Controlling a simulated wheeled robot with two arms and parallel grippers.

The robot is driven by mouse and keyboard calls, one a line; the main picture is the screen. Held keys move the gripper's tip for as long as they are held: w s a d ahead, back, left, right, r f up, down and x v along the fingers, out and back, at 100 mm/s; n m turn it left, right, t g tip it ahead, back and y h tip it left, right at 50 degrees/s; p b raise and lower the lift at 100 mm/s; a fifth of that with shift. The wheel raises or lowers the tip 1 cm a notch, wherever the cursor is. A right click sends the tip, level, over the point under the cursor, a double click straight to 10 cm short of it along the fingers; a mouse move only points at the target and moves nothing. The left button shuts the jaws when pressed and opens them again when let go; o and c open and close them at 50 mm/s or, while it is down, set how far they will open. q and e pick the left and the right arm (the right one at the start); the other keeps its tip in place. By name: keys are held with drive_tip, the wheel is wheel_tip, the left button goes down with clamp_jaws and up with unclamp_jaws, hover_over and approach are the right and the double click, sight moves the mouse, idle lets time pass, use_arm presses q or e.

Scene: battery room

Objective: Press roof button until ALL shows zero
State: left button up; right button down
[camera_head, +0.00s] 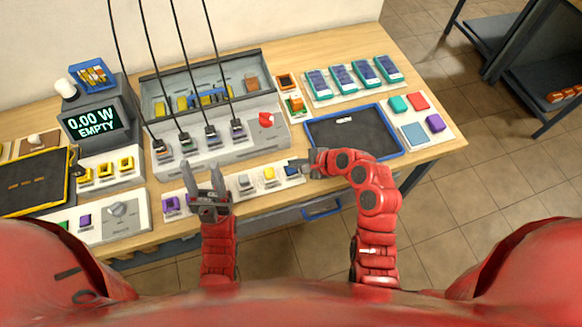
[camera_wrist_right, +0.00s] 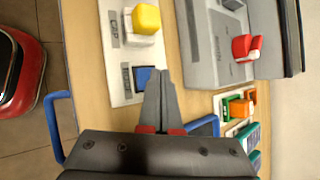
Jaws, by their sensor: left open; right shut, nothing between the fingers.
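A strip of push buttons lies along the table's front, with a purple button (camera_head: 171,203), a white button (camera_head: 245,182), a yellow button (camera_head: 269,173) and a blue button (camera_head: 291,170). In the right wrist view the tips (camera_wrist_right: 161,75) partly cover the blue button (camera_wrist_right: 142,75); contact is unclear. My left gripper (camera_head: 202,170) is open and empty over the strip. A display (camera_head: 92,122) reads "0.00 W EMPTY".
A grey console (camera_head: 215,138) with several plugged cables and a red switch (camera_head: 266,119) stands behind the strip. A blue-rimmed dark tray (camera_head: 352,110) lies to the right, with solar panels (camera_head: 341,75) behind it. A blue drawer handle (camera_head: 321,209) projects below the front edge.

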drive_tip(key=shift+f, duration=0.2)
drive_tip(key=shift+f, duration=0.4)
idle(0.7)
drive_tip(key=shift+r+p, duration=0.75)
drive_tip(key=shift+r, duration=0.1)
wheel_tip(320, 180, up, 5)
drive_tip(key=p, duration=0.4)
idle(0.8)
